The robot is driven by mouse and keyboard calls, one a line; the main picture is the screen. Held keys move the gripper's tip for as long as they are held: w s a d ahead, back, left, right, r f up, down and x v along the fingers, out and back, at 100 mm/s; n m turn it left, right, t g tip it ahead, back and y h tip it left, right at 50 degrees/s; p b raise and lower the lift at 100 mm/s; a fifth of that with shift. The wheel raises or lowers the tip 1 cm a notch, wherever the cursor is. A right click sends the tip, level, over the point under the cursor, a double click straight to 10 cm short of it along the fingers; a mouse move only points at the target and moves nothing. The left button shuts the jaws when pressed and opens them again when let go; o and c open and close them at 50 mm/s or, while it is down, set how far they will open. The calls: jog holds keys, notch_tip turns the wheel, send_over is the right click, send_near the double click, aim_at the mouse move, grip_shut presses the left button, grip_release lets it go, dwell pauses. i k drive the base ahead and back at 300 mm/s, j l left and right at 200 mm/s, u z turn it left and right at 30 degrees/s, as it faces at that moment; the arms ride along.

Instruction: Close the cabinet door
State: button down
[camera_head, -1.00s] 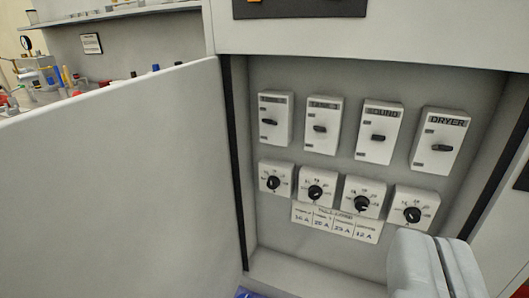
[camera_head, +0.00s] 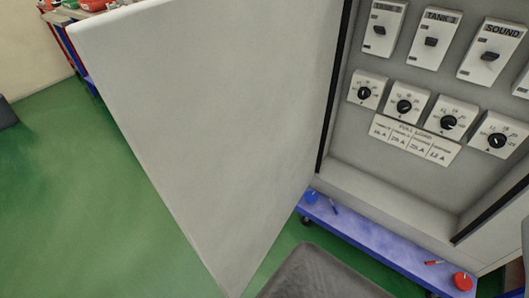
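The cabinet door (camera_head: 215,110) is a large pale grey panel that stands open. It fills the left and middle of the view, and its hinged side meets the left edge of the cabinet opening. The cabinet (camera_head: 350,195) is open at the right.
A blue shelf (camera_head: 375,240) runs below the cabinet, with a blue round object (camera_head: 311,197) and a red one (camera_head: 463,281) on it. Green floor (camera_head: 75,200) lies clear left of the door. A bench with red items (camera_head: 90,5) is at the top left.

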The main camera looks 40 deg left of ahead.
aim_at(222, 104)
jog(key=k+j+z, duration=0.1)
jog(key=j, duration=0.25)
jog(key=k+j, duration=0.2)
jog(key=j, duration=0.15)
jog(key=k+j+z, duration=0.15)
jog(key=j, duration=0.2)
jog(key=k+j+z, duration=0.1)
jog(key=j, duration=0.25)
jog(key=j+z, duration=0.1)
jog(key=j, duration=0.95)
jog(key=k, duration=0.65)
